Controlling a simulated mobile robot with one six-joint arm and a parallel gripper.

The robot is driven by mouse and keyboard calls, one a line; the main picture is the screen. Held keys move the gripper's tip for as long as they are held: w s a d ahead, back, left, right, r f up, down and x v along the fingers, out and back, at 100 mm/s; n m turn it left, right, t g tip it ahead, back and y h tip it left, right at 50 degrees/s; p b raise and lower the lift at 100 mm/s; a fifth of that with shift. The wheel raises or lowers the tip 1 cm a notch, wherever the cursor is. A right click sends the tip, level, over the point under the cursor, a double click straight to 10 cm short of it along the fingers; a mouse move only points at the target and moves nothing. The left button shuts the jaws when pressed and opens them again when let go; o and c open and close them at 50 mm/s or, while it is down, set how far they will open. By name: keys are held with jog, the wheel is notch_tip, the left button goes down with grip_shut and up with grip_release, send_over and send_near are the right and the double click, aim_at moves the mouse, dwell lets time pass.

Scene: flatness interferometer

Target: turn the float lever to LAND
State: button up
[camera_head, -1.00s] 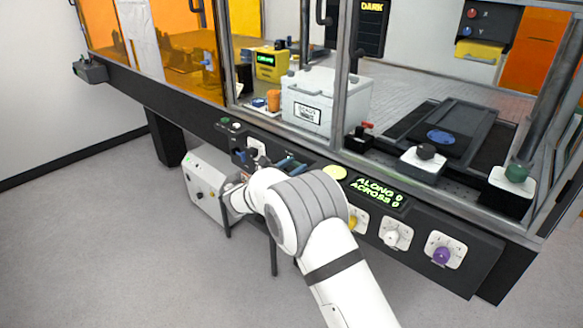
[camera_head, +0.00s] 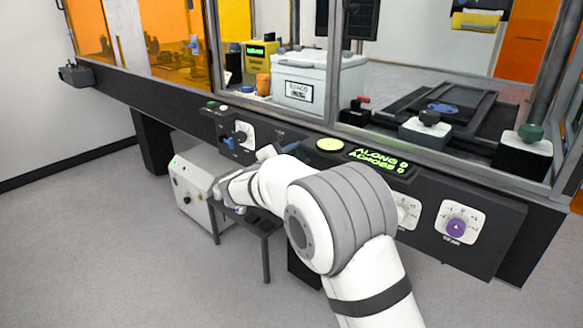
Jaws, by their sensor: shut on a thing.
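My gripper (camera_head: 267,153) is at the front panel, beyond my bent white arm. It is small and partly hidden by my own wrist, and its fingertips are not clear. It is shut on a blue-grey piece at the panel, which appears to be the float lever (camera_head: 287,148). A small label sits on the panel just above this piece. I cannot read the label or tell which position the lever points to.
A white dial (camera_head: 243,133) and a blue knob (camera_head: 228,143) are left of my gripper. A yellow-green button (camera_head: 330,145) and a green display (camera_head: 378,160) are right. A purple knob (camera_head: 456,228) is farther right. A white-grey box (camera_head: 192,194) stands below the panel.

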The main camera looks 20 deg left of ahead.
jog(key=f+m+b, duration=0.1)
jog(key=m+b, duration=0.1)
jog(key=b, duration=0.2)
jog(key=f+m+b, duration=0.1)
jog(key=m+b, duration=0.2)
jog(key=b, duration=0.1)
jog(key=d+f+m+b, duration=0.1)
jog(key=f+m+b, duration=0.1)
jog(key=b, duration=0.2)
jog(key=shift+s+m, duration=0.3)
jog(key=shift+b, duration=0.35)
jog(key=o, duration=1)
